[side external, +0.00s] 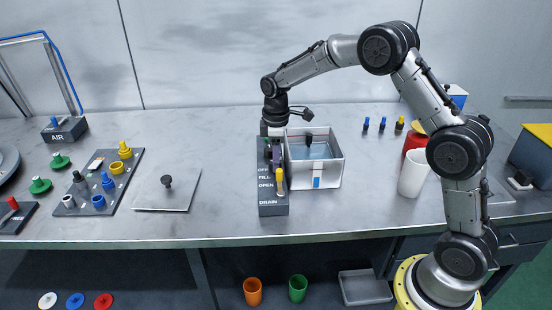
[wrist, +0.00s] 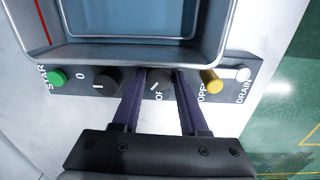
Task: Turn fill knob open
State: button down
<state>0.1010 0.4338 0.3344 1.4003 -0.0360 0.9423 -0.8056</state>
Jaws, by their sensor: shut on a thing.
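The fill knob (wrist: 158,82) is a black round knob on the grey control panel (side external: 272,208). In the wrist view it sits between the two dark purple fingers of my gripper (wrist: 160,76), which is shut on it. A short white mark on or beside the knob lies at a slant. The printed labels near it are partly hidden by the fingers. In the side view my gripper (side external: 276,150) points down at the far part of the panel and hides the knob. The labels OFF, FILL, OPEN and DRAIN show on the panel.
A metal tank (side external: 328,178) stands right beside the panel. Along the panel are a green start button (wrist: 57,78), another black knob (wrist: 107,80) and a yellow knob (wrist: 211,82). A flat plate (side external: 160,195) lies to the left. A white cup (side external: 412,177) stands to the right.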

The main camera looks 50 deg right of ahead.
jog(key=shift+m, duration=0.3)
jog(key=m, duration=0.4)
jog(key=shift+a+r, duration=0.1)
jog(key=shift+m, duration=2.2)
jog(key=shift+c, duration=2.2)
grip_release()
jog(key=shift+s, duration=0.1)
